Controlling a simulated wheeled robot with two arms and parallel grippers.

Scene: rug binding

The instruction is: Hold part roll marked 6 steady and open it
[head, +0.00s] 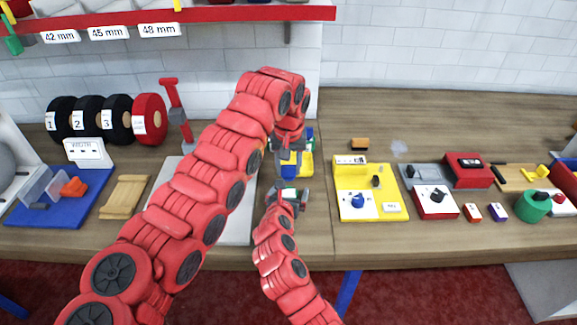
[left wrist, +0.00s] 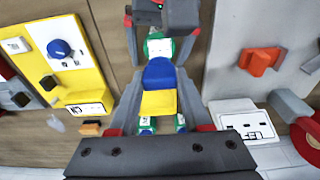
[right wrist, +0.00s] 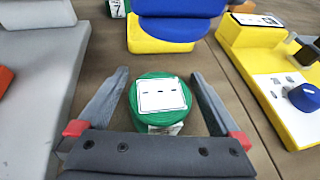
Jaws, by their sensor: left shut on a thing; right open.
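A green roll with a white label (right wrist: 160,95) stands between the fingers of my right gripper (right wrist: 155,90) in the right wrist view, without clear contact. The label's dashes show, but I cannot read a 6. It also shows in the left wrist view (left wrist: 160,48). My right gripper is open, low over the table in the head view (head: 287,192). My left gripper (left wrist: 160,95) is shut on a blue-and-yellow block (left wrist: 160,88), just behind that roll. The block also shows in the right wrist view (right wrist: 165,35). A green roll marked 7 (right wrist: 117,8) stands beyond, partly cut off.
A yellow station with a blue knob (head: 358,200) stands right of the grippers. A grey plate (head: 238,222) lies to the left, partly behind my left arm. Black and red rolls (head: 150,120) stand at the back left. Bare tabletop (head: 318,225) shows between plate and station.

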